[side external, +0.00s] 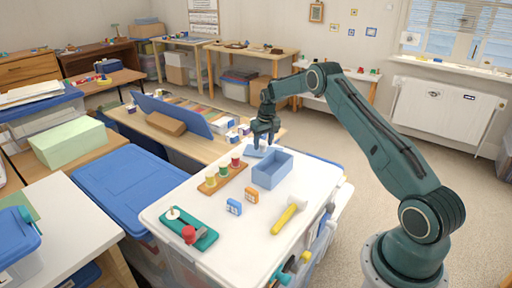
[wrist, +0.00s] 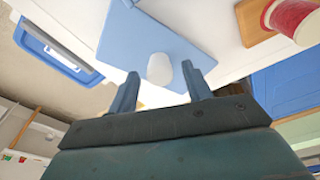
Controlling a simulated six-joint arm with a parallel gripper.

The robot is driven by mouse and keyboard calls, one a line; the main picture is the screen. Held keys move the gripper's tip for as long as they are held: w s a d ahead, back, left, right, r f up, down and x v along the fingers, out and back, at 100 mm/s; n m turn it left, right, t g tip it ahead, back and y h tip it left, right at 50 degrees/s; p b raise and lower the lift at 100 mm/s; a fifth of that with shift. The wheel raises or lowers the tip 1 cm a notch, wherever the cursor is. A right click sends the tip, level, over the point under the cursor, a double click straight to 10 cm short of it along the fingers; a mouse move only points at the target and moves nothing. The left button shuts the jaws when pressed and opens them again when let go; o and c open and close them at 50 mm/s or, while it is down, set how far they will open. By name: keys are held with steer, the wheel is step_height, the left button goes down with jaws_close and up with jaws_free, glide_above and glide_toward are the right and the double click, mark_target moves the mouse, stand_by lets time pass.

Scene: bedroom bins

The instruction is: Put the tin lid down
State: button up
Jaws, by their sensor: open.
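The tin lid (side external: 254,152) is a flat light-blue plate at the far edge of the white work surface, just behind the open blue tin (side external: 283,170). In the wrist view the lid (wrist: 150,35) has a pale rounded knob (wrist: 160,68). My gripper (side external: 264,143) is over the lid. In the wrist view its fingers (wrist: 160,72) are spread, one on each side of the knob, with visible gaps. It holds nothing. I cannot tell whether the lid lies fully flat, as the gripper partly covers it in the side view.
A wooden strip with several spools (side external: 223,178) stands left of the tin. White surface is clear right of the tin.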

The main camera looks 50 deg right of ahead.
mark_target(265, 153)
step_height(265, 153, up, 11)
steer(key=s, duration=0.1)
steer(key=shift+s+a, duration=0.25)
steer(key=shift+a, duration=0.05)
stand_by(0.6)
steer(key=s+a+r+n+t, duration=0.1)
steer(key=s+a+r, duration=0.6)
steer(key=a+r, duration=0.3)
steer(key=s+a+r+n+t, duration=0.1)
steer(key=s+a+r, duration=0.5)
steer(key=a+r, duration=0.4)
steer(key=s+a+f+n+t, duration=0.1)
steer(key=s+a, duration=0.4)
steer(key=s, duration=0.7)
steer(key=s+a+f+n+t, duration=0.1)
steer(key=s+a, duration=0.4)
steer(key=s, duration=0.7)
steer(key=shift+s+a+f+y, duration=0.25)
steer(key=shift+a+f+y, duration=0.05)
steer(key=shift+a, duration=0.1)
